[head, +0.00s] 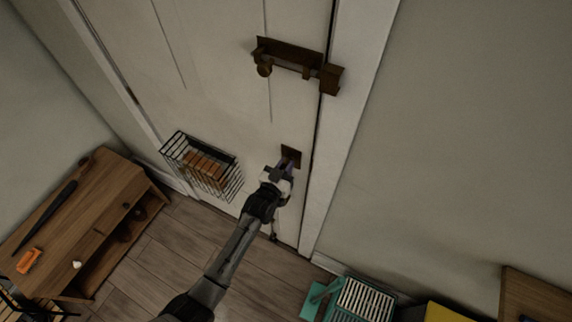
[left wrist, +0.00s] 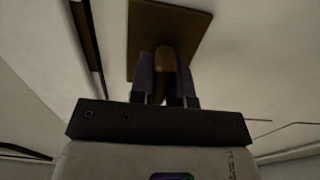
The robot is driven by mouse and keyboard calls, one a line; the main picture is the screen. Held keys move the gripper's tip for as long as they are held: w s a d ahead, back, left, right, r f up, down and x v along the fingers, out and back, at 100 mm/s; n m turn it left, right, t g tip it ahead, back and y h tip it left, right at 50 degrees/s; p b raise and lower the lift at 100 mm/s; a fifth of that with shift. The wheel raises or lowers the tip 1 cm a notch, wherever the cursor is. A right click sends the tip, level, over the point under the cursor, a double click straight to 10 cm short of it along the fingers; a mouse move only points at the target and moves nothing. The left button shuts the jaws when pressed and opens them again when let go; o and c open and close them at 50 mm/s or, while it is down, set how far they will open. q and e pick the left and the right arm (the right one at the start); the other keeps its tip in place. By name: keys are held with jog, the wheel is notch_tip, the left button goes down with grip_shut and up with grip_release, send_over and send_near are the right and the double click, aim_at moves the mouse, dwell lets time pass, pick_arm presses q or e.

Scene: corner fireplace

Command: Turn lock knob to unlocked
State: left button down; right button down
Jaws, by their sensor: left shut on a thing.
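The lock knob (left wrist: 165,62) is a small brown piece standing out from a square brown plate on the white door. My left gripper (left wrist: 166,78) is shut on the knob, with one dark finger on each side of it. In the head view the brown lock plate (head: 291,153) shows near the door's right edge, and my left gripper (head: 284,167) reaches it from below. The gripper hides most of the knob there. The knob's turn angle is hard to tell. My right gripper is not in view.
A brown slide bolt (head: 290,58) sits higher on the door. A black wire basket (head: 203,166) hangs left of my gripper. A wooden cabinet (head: 75,215) stands at left. A green item (head: 318,298) lies on the floor at lower right.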

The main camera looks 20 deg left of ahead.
pick_arm(q)
jog(key=c, duration=1.1)
grip_release()
jog(key=shift+s, duration=0.1)
jog(key=shift+s, duration=0.3)
jog(key=s, duration=0.4)
jog(key=s+a, duration=0.1)
jog(key=s, duration=0.3)
jog(key=s+b, duration=0.1)
jog(key=s, duration=0.4)
jog(key=shift+a, duration=0.3)
jog(key=shift+f, duration=0.1)
